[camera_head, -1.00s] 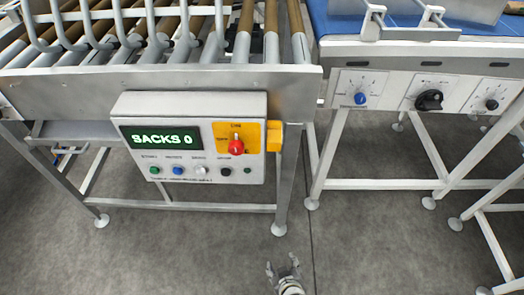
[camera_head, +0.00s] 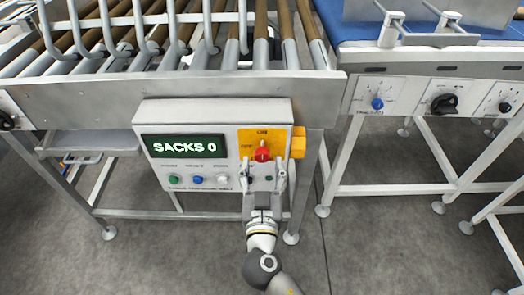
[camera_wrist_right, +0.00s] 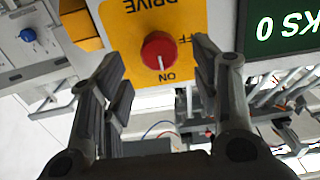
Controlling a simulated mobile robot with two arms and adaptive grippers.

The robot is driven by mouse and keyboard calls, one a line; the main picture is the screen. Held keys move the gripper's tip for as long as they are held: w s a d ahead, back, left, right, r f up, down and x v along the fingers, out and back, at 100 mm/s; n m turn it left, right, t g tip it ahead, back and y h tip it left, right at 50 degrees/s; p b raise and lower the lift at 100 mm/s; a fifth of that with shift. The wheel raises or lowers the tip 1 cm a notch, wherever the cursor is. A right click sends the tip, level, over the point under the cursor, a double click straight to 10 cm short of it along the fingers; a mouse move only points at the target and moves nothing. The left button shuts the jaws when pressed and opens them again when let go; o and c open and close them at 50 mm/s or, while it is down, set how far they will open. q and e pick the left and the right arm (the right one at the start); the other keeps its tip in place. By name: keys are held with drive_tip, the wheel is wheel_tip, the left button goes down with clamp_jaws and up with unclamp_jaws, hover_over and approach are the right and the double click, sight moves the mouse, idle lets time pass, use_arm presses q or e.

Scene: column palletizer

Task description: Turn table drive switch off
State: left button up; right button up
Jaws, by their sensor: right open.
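The drive switch is a round red knob (camera_head: 262,154) on a yellow plate (camera_head: 246,138) at the right of the grey control box. In the right wrist view, upside down, the red knob (camera_wrist_right: 159,48) shows a white mark pointing towards the ON label, with part of OFF to one side. My right gripper (camera_head: 264,172) is open just below and in front of the knob in the head view. In the wrist view its fingers stand either side of the knob, and no contact shows. My left gripper is not in view.
The control box (camera_head: 215,110) has a green "SACKS 0" display (camera_head: 184,148) and several small buttons below it. A yellow block (camera_head: 298,142) is on its right side. A roller conveyor (camera_head: 175,90) stands above; a blue-belt conveyor with knobs (camera_head: 377,104) stands right.

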sight(262, 158)
drive_tip(key=w+p, duration=0.1)
drive_tip(key=w, duration=0.4)
drive_tip(key=c, duration=1)
drive_tip(key=shift+c, duration=0.2)
